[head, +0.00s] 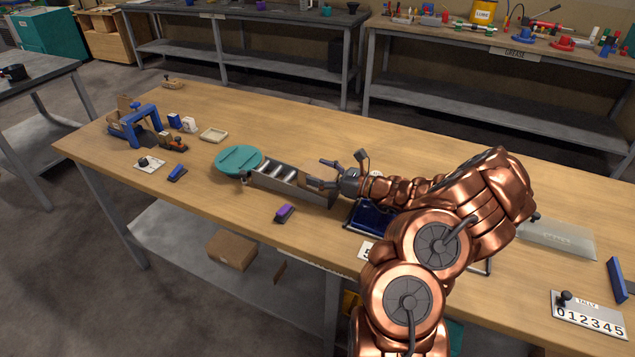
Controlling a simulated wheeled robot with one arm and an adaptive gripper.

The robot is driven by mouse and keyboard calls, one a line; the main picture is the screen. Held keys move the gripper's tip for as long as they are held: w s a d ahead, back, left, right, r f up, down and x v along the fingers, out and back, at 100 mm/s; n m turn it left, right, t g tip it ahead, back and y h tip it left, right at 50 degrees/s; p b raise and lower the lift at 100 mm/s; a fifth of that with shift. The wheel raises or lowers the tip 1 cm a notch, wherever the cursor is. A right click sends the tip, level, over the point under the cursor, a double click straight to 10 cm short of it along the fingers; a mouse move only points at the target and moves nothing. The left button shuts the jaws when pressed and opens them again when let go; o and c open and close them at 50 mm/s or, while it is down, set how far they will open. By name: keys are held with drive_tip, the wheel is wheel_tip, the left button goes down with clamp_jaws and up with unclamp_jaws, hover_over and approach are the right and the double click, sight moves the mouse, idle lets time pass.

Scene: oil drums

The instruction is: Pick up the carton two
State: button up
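Two small blue-and-white boxes, (174,121) and (189,124), stand upright side by side at the left of the wooden table; they look like cartons, but I cannot read any number on them. My gripper (317,173) points left above the right end of a grey roller tray (290,182). Its fingers are spread, and I see nothing between them. It is well to the right of the small boxes and apart from them. My arm hides part of the table's right half.
A teal round plate (239,160) and a shallow cream tray (213,134) lie between the boxes and my gripper. A blue-framed device (136,124) stands left of the boxes. A purple-topped block (284,213) lies near the front edge. The back middle of the table is clear.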

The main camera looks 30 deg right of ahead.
drive_tip(key=c, duration=0.5)
drive_tip(key=shift+r, duration=0.1)
